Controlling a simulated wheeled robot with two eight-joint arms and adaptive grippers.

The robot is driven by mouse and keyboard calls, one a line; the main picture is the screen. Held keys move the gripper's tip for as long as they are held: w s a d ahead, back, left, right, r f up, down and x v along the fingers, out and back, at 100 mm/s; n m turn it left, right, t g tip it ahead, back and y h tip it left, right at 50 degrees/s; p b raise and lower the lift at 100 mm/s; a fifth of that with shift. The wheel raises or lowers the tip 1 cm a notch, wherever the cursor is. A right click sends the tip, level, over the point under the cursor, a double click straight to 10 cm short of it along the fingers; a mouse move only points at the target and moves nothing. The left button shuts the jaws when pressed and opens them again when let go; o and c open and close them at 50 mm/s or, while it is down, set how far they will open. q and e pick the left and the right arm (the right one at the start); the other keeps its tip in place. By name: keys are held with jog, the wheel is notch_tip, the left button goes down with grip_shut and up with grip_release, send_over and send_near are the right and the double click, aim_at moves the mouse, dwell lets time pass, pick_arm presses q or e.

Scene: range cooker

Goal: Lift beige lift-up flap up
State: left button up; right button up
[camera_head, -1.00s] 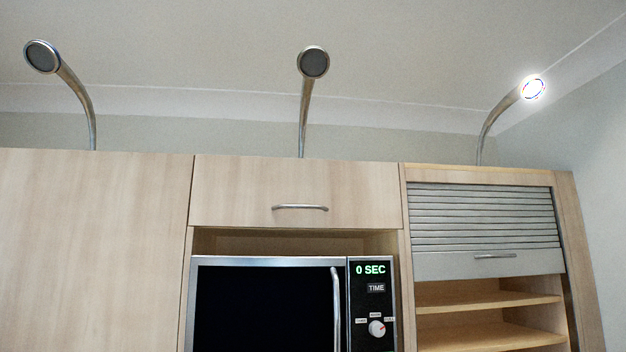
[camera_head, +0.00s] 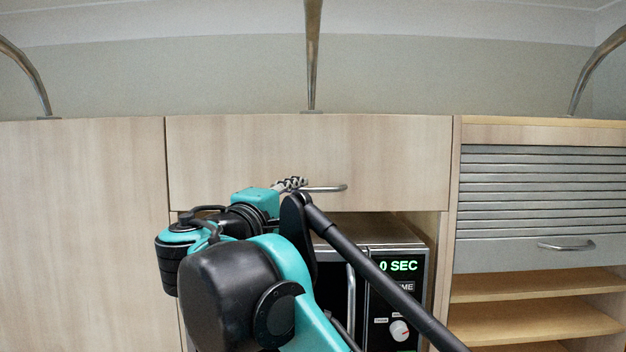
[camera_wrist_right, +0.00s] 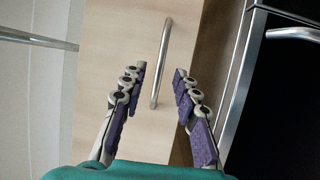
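The beige lift-up flap (camera_head: 310,150) is the closed wooden front above the microwave; it also fills the middle of the right wrist view (camera_wrist_right: 115,40). Its metal bar handle (camera_head: 328,188) is low on the flap and partly hidden by my gripper in the head view. In the right wrist view the handle (camera_wrist_right: 163,60) runs up from between the fingers. My right gripper (camera_head: 294,184) is at the handle's left end. In the wrist view, its fingers (camera_wrist_right: 158,75) are open, one on each side of the handle, with gaps showing. My left gripper is out of view.
The microwave (camera_head: 398,300) sits in the niche below the flap, partly behind my right arm. A slatted shutter (camera_head: 540,190) with open shelves (camera_head: 535,322) is at the right. A plain wooden panel (camera_head: 80,220) is at the left. Curved lamp stems (camera_head: 313,60) rise above.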

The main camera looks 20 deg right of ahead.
aim_at(309, 191)
jog(key=p+x, duration=0.1)
jog(key=x, duration=0.5)
jog(key=shift+w+d, duration=0.2)
jog(key=shift+s+a, duration=0.1)
jog(key=shift+c, duration=0.4)
grip_shut()
